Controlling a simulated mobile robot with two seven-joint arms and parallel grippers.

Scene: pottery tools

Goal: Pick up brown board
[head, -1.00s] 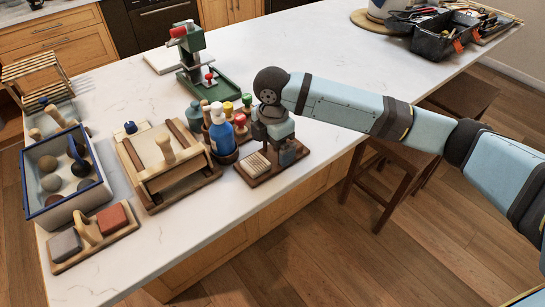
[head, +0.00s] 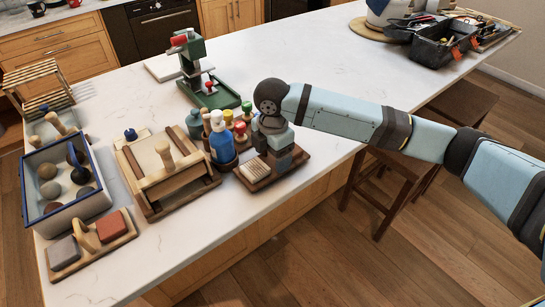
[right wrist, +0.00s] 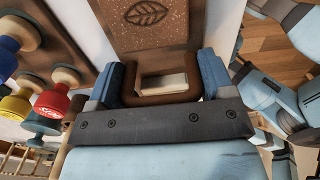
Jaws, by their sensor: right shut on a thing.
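The brown board (head: 257,184) lies on the white counter near its front edge, with a pale ridged block on its left part. My right gripper (head: 283,158) points down over the board's right part, and hides some of it. In the right wrist view the brown board (right wrist: 160,20) shows a leaf mark and speckles. My right gripper (right wrist: 160,82) is shut with its blue fingers on both sides of the board's brown end piece, which has a slot in it. My left gripper is not in view.
A blue bottle (head: 222,143) and several coloured stamps stand close left of the board. A wooden frame (head: 168,195) is farther left. A green-based press (head: 205,92) stands behind. The counter right of my arm is clear up to a toolbox (head: 440,47).

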